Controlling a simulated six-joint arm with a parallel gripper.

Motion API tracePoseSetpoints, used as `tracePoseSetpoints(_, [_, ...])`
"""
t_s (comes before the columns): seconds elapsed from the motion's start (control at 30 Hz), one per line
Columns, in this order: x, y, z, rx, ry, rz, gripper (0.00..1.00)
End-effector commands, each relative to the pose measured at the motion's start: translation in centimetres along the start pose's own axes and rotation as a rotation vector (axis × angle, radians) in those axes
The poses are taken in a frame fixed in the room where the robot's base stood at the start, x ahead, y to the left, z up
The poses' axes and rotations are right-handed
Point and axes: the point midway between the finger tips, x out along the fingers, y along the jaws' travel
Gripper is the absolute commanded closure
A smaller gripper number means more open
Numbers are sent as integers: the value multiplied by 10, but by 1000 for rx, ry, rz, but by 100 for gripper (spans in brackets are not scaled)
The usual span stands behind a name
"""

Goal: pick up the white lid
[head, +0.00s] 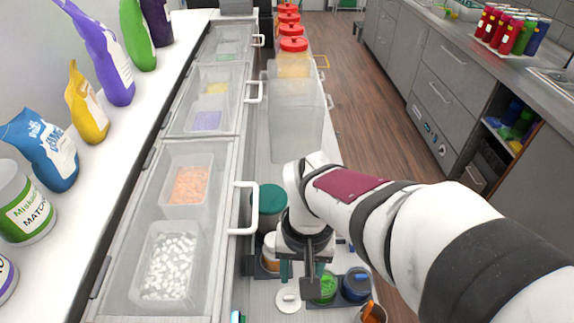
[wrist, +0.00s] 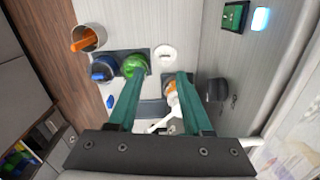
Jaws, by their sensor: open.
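The white lid (head: 288,299) is a small round disc lying on the counter at the bottom middle of the head view. In the wrist view the white lid (wrist: 165,52) lies flat, just beyond the fingertips and roughly between them in the picture. My gripper (wrist: 160,75) has two green fingers spread apart with nothing gripped between them. In the head view my gripper (head: 297,279) hangs above the counter close to the lid. I cannot tell the exact height between them.
A green cup (wrist: 135,65) and a blue cup (wrist: 103,68) stand in dark holders beside the lid. A cup with orange contents (wrist: 88,38) stands near the counter edge. A green-lidded container (head: 268,205) is behind my gripper. Lidded bins (head: 185,185) line the left.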

Motion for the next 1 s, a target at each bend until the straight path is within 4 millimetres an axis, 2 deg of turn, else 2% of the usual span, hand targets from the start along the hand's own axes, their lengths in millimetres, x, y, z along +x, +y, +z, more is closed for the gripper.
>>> tracePoseSetpoints(0.03, [10, -11, -12, -48, -1, 14, 50])
tracePoseSetpoints(0.13, [25, -23, -27, -102, 11, 26, 50])
tracePoseSetpoints(0.27, [57, -23, -28, -108, 9, 29, 50])
tracePoseSetpoints(0.4, [98, -22, -29, -106, 7, 29, 50])
tracePoseSetpoints(0.5, [118, -21, -29, -106, 9, 28, 50])
tracePoseSetpoints(0.63, [133, -20, -30, -104, 11, 27, 50])
tracePoseSetpoints(0.83, [172, -16, -33, -104, 10, 28, 50])
tracePoseSetpoints(1.0, [180, -17, -34, -104, 15, 26, 50])
